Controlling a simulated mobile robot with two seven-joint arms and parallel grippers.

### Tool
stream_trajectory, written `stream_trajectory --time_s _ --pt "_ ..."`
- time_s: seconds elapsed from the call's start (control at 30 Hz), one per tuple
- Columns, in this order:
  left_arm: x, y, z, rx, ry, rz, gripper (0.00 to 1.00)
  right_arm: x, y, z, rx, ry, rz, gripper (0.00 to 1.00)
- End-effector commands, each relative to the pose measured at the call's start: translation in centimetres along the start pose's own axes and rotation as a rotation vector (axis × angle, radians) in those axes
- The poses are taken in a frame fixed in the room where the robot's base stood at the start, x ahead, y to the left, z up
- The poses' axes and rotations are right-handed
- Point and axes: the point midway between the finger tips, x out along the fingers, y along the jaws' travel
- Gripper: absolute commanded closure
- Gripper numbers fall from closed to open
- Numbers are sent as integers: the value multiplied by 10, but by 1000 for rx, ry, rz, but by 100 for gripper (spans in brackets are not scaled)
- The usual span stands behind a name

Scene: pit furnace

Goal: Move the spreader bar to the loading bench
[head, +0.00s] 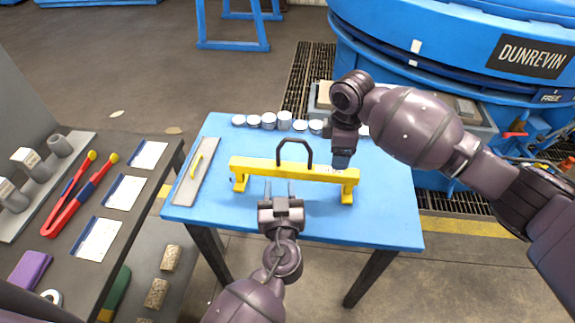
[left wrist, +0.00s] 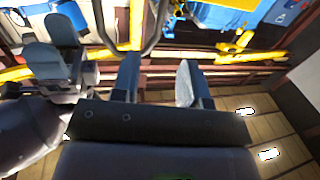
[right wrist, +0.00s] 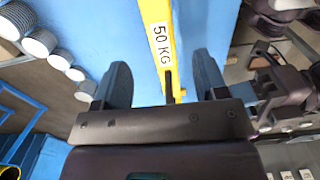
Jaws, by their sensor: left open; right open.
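The yellow spreader bar (head: 262,168) stands on its feet on a blue-topped table, with a black loop handle (head: 296,147) rising from its middle. My left gripper (head: 280,190) is open and empty, just in front of the bar and left of the handle. Its spread fingers also show in the left wrist view (left wrist: 158,75). My right gripper (head: 342,160) is open over the bar's right part, hiding some of it. In the right wrist view the bar (right wrist: 157,15), marked "50 KG", runs between the spread fingers (right wrist: 163,80). I cannot tell whether the fingers touch it.
The blue table (head: 390,215) also holds several white-topped cylinders (head: 269,120) along its back and a grey plate (head: 200,165) at left. A dark bench (head: 150,185) with red tongs (head: 70,195) and papers stands left. A large blue furnace (head: 450,45) is behind right.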

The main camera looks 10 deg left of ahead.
Motion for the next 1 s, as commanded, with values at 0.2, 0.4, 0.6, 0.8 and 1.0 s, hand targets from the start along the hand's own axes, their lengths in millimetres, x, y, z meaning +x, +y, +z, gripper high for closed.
stream_trajectory --time_s 0.2,0.4,0.6,0.8,1.0 --pt "0 0 0 0 0 0 59 0 0 0 0 0 0 34" --pt "5 0 0 0 0 0 59 5 0 0 1 0 -1 34" --pt "28 0 -1 -2 1 0 59 28 0 0 2 -1 -2 34" --pt "61 0 -1 -1 1 1 59 61 0 0 2 -1 -2 34" --pt "88 0 0 1 0 0 59 88 0 0 2 -1 -2 34"
